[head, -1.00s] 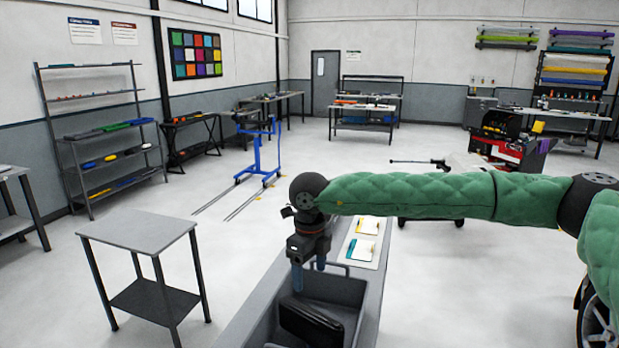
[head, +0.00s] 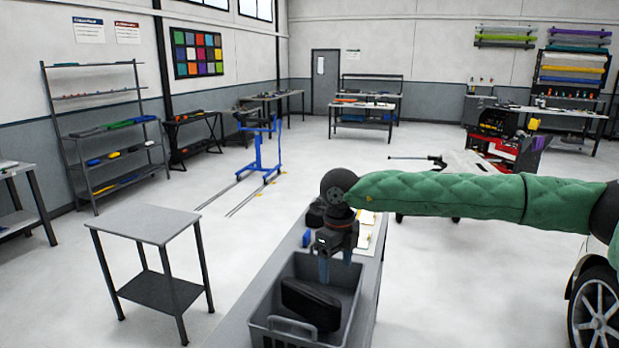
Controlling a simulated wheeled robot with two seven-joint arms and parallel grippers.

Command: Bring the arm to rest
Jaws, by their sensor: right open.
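My right arm (head: 440,196), in a green quilted sleeve, reaches in from the right side of the head view. My right gripper (head: 336,270) points down over the far part of a grey bin (head: 257,323). Its blue-tipped fingers are apart with nothing seen between them. A black object (head: 311,303) lies inside the bin, just below and nearer than the fingers; I cannot tell whether the fingers touch it. My left gripper is not in view.
The bin stands on a long grey bench (head: 233,318). A blue item (head: 306,239) and a pale tray (head: 367,236) lie behind the gripper. A small grey table (head: 147,223) stands left, a blue lift frame (head: 259,160) behind. A car wheel (head: 597,315) is at right.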

